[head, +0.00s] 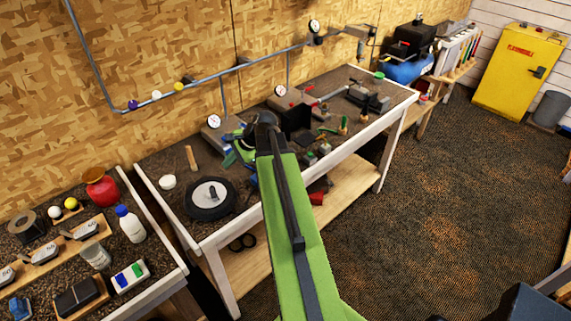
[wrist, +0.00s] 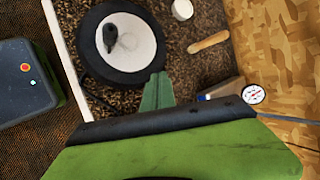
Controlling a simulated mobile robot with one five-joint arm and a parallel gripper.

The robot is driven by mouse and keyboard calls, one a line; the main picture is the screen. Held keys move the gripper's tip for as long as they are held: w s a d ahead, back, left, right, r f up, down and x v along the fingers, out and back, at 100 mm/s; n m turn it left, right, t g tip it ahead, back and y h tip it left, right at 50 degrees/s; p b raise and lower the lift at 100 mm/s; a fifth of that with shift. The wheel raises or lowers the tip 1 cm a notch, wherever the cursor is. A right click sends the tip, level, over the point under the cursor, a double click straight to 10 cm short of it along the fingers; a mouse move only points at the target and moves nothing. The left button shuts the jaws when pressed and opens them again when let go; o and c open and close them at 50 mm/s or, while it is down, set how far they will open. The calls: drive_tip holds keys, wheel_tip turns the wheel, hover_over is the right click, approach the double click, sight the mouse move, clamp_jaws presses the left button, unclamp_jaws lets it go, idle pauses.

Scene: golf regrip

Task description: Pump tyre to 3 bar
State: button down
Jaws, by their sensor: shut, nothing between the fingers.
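The tyre (head: 207,212) lies flat on the near left part of the workbench, black around a white disc, with a small dark piece standing up at its middle. In the wrist view the tyre (wrist: 90,62) is at the top left, with the dark piece on its white disc. My gripper (wrist: 157,88) has green fingers shut on nothing, just beside the tyre's rim and apart from the dark piece. In the head view my gripper (head: 229,159) is partly hidden by my arm. A round white gauge (head: 214,121) stands at the wall; a gauge also shows in the wrist view (wrist: 254,94).
A wooden handle (head: 191,158) and a white tub (head: 168,182) lie near the tyre. Another gauge (head: 281,91) and several tools sit farther along the bench. A grey pipe (head: 215,75) runs along the wall.

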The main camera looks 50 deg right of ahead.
drive_tip(key=s+d+r+m+t, duration=0.1)
drive_tip(key=s+d+m, duration=0.1)
drive_tip(key=d, duration=0.5)
drive_tip(key=s+d+r+m+t+h, duration=0.1)
drive_tip(key=s+d+m, duration=0.1)
drive_tip(key=s+d, duration=0.2)
drive_tip(key=s+d+r+m+h+p, duration=0.1)
drive_tip(key=s+d, duration=0.3)
drive_tip(key=d, duration=0.5)
drive_tip(key=shift+d+r+m+t, duration=0.4)
drive_tip(key=shift+m, duration=0.5)
drive_tip(key=shift+f, duration=0.15)
wheel_tip(320, 180, down, 9)
drive_tip(key=b, duration=0.9)
drive_tip(key=shift+r, duration=0.2)
drive_tip(key=shift+f+b, duration=0.35)
